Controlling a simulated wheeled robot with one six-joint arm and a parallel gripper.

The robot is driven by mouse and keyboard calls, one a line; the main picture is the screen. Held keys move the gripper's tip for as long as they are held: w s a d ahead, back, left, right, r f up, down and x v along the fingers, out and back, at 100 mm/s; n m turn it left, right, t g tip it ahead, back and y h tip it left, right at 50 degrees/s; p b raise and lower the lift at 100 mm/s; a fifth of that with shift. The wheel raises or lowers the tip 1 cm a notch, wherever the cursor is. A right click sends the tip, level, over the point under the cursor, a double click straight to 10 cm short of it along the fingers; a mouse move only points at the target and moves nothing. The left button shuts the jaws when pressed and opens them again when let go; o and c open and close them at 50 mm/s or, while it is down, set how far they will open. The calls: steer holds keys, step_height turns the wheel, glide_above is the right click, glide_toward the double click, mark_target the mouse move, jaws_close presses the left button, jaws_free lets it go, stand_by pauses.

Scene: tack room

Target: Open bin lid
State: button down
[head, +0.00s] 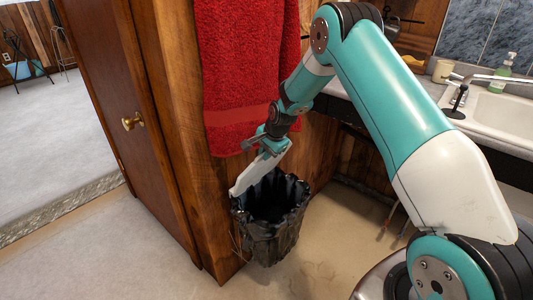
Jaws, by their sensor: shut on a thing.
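The bin (268,240) is dark, with a crumpled black liner, and stands on the floor against the wooden cabinet. Its dark mouth is visible from above. A pale, narrow slab (250,178), which looks like the bin lid seen nearly edge-on, stands tilted over the left side of the rim. Its lower end is by the bin's left edge. My gripper (270,146) is above the bin, shut on the upper part of this slab. The fingertips are small and partly hidden, so the exact grip is unclear.
A red towel (245,70) hangs just behind my gripper. A wooden cabinet door with a brass knob (132,121) is at the left. A counter with a white sink (500,115), a soap bottle (505,65) and a cup (442,71) is at the right. Floor at the left is clear.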

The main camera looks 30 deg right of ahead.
steer(key=c, duration=1.2)
jaws_free()
steer(key=shift+d, duration=0.15)
steer(key=shift+c, duration=0.2)
steer(key=b+v, duration=0.1)
steer(key=v, duration=1.6)
steer(key=shift+r, duration=0.15)
